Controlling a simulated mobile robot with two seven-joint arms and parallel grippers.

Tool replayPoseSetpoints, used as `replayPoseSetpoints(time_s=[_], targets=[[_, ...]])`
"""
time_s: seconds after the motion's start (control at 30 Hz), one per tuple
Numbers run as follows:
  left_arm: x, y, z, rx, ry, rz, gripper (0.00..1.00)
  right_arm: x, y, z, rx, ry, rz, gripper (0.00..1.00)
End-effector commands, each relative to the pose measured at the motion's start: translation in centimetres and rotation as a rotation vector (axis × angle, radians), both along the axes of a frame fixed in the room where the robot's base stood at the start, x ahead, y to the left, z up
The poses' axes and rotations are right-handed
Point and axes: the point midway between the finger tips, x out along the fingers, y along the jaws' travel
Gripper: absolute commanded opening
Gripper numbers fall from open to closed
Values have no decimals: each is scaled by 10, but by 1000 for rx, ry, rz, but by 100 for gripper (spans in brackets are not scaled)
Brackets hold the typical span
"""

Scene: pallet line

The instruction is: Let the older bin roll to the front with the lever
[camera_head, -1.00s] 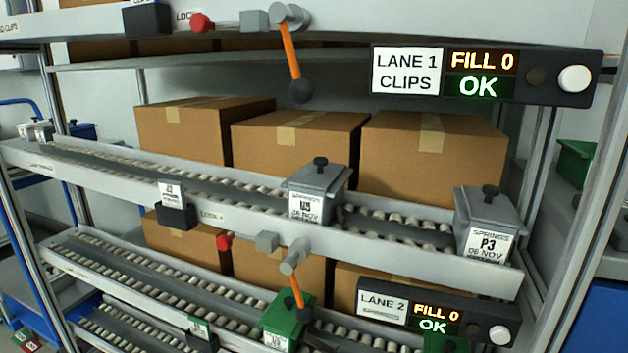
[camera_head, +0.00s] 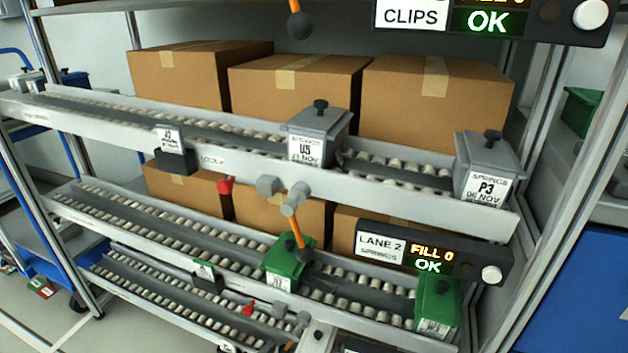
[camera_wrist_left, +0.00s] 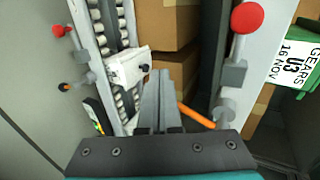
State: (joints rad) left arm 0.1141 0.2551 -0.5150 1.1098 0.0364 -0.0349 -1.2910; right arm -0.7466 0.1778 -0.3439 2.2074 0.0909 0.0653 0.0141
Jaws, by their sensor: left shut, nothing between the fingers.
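The top roller lane carries a grey bin marked U5, 21 NOV (camera_head: 318,135), and a grey SPRINGS bin marked P3, 06 NOV (camera_head: 487,170), at its right end. An orange lever with a black ball (camera_head: 300,25) hangs above. Another orange lever (camera_head: 297,235) hangs from the rail below, in front of a green bin (camera_head: 283,268); a second green bin (camera_head: 437,303) stands farther right. In the left wrist view my left gripper (camera_wrist_left: 160,80) is shut and empty, close beside an orange lever (camera_wrist_left: 195,116). A green GEARS bin, U3, 16 NOV (camera_wrist_left: 300,60), is at the right edge. My right gripper is not visible.
Brown cartons (camera_head: 300,90) stand behind the lanes. The LANE 2 display (camera_head: 432,257) reads FILL 0, OK. Red knobs (camera_head: 225,186) stick out from the rails. A pale bin with a black knob (camera_wrist_left: 125,68) sits on rollers in the wrist view.

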Motion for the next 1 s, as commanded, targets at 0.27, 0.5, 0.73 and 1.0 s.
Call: replayPoseSetpoints(time_s=[0.27, 0.5, 0.73, 1.0], targets=[[-4, -11, 0, -1, 2, 1, 0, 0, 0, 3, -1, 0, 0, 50], [-8, -21, 0, -4, 0, 0, 0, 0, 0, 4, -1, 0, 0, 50], [-11, -30, 1, -5, 0, -1, 0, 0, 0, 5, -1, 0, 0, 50], [-14, -40, 1, -4, -1, 0, 0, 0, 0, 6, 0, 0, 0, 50]])
